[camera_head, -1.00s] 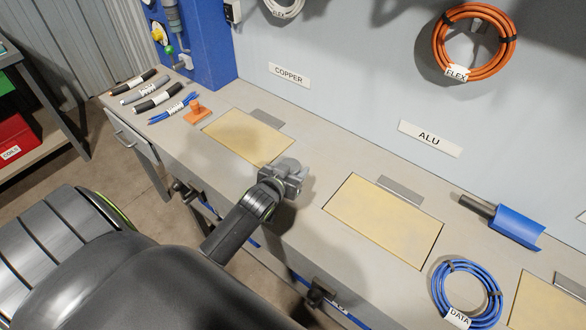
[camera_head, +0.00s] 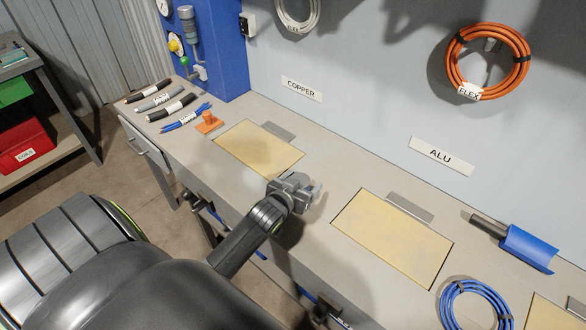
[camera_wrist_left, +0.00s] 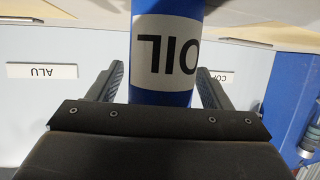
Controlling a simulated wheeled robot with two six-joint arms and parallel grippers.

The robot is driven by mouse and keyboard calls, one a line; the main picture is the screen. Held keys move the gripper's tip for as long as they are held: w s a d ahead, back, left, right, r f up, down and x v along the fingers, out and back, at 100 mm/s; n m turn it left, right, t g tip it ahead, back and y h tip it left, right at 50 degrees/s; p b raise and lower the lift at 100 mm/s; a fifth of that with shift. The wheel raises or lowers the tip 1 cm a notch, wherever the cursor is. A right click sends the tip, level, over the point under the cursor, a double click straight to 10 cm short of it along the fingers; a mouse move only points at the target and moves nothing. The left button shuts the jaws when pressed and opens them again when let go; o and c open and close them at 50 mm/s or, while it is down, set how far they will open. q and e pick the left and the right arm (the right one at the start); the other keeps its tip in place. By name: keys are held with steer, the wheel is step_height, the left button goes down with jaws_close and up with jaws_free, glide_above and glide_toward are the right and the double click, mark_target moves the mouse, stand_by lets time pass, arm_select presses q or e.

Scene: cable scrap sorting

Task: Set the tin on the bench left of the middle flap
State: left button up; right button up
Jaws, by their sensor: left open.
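A blue tin (camera_wrist_left: 163,98) with a white label reading OIL stands between the fingers of my left gripper in the left wrist view, where the label appears upside down. My left gripper (camera_head: 312,190) is open around the tin, with a finger on each side of it. In the head view it is low over the bench between the left flap (camera_head: 258,149) and the middle flap (camera_head: 392,238), left of the middle flap. The tin is hidden by the gripper there. My right gripper is not in view.
The bench (camera_head: 232,195) has cable pieces (camera_head: 165,105) and an orange stamp-like object (camera_head: 209,122) at its far left. A blue scoop (camera_head: 527,248) and a blue cable coil (camera_head: 473,304) lie to the right. A wall with COPPER and ALU signs stands behind.

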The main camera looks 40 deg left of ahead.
arm_select(q)
steer(key=v, duration=1.1)
steer(key=shift+s+b, duration=0.4)
steer(key=shift+b, duration=0.05)
